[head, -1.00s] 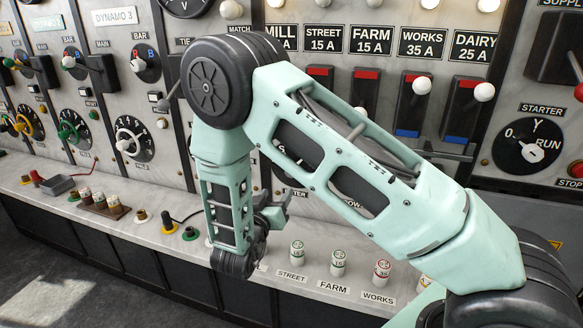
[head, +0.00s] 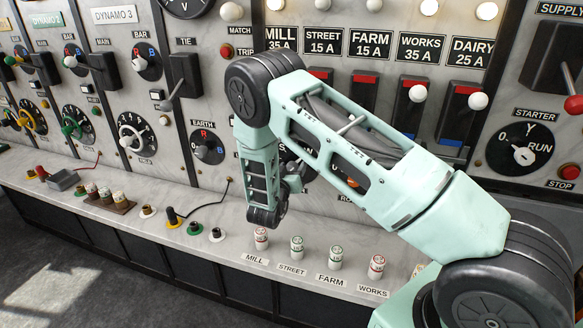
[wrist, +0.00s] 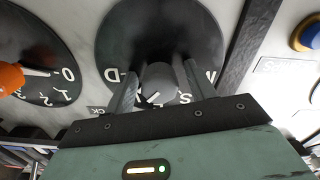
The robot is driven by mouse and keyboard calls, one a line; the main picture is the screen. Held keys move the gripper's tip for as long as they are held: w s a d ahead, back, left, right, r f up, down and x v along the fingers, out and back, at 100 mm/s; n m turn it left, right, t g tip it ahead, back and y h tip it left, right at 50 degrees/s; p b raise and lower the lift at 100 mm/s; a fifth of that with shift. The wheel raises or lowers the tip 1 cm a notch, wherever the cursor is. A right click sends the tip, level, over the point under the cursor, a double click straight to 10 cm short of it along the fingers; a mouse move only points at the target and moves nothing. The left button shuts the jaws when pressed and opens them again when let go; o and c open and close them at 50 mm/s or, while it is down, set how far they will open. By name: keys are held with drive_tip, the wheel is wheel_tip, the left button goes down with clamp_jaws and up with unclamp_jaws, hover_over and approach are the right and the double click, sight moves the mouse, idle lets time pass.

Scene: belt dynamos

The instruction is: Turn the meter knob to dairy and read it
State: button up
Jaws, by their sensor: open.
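The meter knob (wrist: 158,82) is a grey knob on a black round dial (wrist: 160,25) with white letters, seen close up in the wrist view. A D shows at the dial's left and an S at its lower right; other letters are partly covered. A white mark on the knob's lower edge points down and left. My gripper (wrist: 161,88) is open, with one finger on each side of the knob; I cannot tell whether they touch it. In the head view my gripper (head: 293,183) is partly behind my arm, which hides most of the dial. The DAIRY 25 A label (head: 472,51) is at upper right.
Another dial with an orange knob (wrist: 10,78) lies close at left in the wrist view, and a blue button (wrist: 308,36) at upper right. Labelled white plugs (head: 297,246) stand on the ledge below my arm. The EARTH knob (head: 207,147) is left of my arm.

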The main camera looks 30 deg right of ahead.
drive_tip(key=c, duration=1)
drive_tip(key=shift+o, duration=0.2)
drive_tip(key=shift+f+m+b, duration=0.15)
drive_tip(key=shift+m+b, duration=0.15)
drive_tip(key=shift+b, duration=0.3)
drive_tip(key=shift+f+m+b, duration=0.15)
drive_tip(key=shift+m+b, duration=0.35)
drive_tip(key=shift+b, duration=0.55)
drive_tip(key=m+b, duration=0.2)
drive_tip(key=b, duration=0.1)
drive_tip(key=shift+b, duration=0.4)
drive_tip(key=m+b, duration=0.2)
drive_tip(key=b, duration=0.1)
drive_tip(key=shift+m, duration=0.3)
drive_tip(key=m+b, duration=0.1)
drive_tip(key=b, duration=0.2)
drive_tip(key=shift+m, duration=0.3)
drive_tip(key=shift+r, duration=0.25)
